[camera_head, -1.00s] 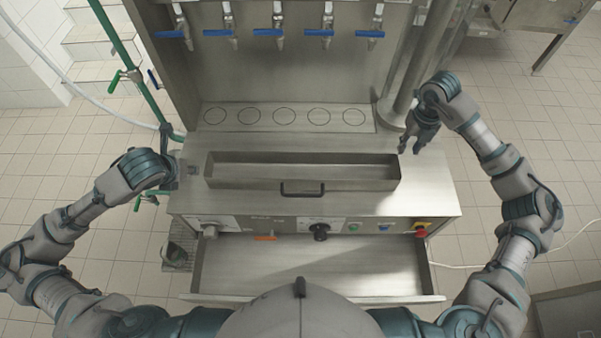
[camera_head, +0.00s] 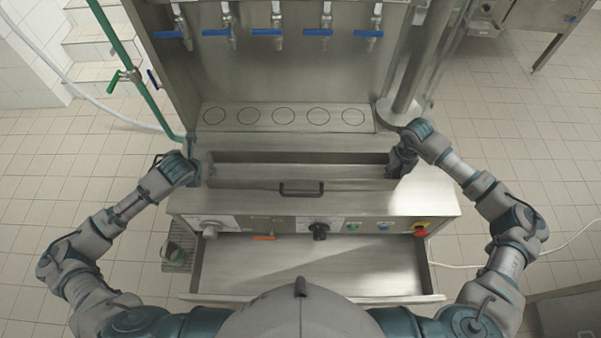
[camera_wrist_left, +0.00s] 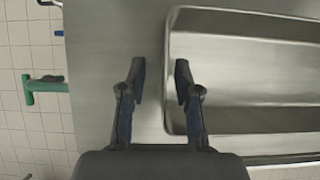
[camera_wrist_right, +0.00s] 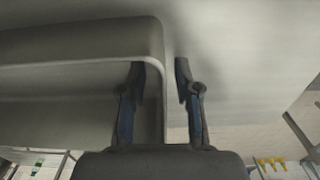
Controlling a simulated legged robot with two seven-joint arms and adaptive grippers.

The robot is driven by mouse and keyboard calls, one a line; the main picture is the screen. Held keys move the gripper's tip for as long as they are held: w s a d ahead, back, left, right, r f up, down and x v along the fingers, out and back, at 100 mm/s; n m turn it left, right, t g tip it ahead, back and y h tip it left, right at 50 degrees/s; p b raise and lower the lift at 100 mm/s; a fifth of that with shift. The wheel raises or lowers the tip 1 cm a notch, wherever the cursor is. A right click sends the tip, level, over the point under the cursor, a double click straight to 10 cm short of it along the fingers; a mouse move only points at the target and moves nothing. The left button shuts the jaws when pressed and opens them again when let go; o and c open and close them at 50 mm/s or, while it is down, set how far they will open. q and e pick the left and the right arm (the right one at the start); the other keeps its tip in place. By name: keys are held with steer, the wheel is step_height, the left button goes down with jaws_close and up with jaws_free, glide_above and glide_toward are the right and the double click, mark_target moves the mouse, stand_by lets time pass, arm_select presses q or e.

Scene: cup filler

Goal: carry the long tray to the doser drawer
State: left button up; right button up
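The long tray (camera_head: 245,184) is a shallow metal trough lying on the top of the steel machine. The doser drawer (camera_head: 310,270) is pulled out below the control panel and looks empty. My left gripper (camera_head: 203,168) is at the tray's left end; in the left wrist view its open fingers (camera_wrist_left: 160,80) lie on either side of the tray's end wall (camera_wrist_left: 168,75). My right gripper (camera_head: 398,160) is at the right end; in the right wrist view its open fingers (camera_wrist_right: 160,78) straddle that end's wall (camera_wrist_right: 155,50). Neither appears closed on the wall.
Several blue-handled taps (camera_head: 277,30) hang above a ledge with marked circles (camera_head: 283,117). A black handle (camera_head: 301,188) stands at the tray's front. Knobs and a red button (camera_head: 421,228) are on the panel. A green pipe (camera_head: 140,80) rises at left.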

arm_select(q)
steer(key=shift+d, duration=0.25)
steer(key=shift+c, duration=0.2)
arm_select(e)
steer(key=shift+d+f, duration=0.1)
steer(key=shift+d, duration=0.15)
arm_select(q)
jaws_close()
arm_select(e)
jaws_close()
arm_select(q)
steer(key=shift+r, duration=0.1)
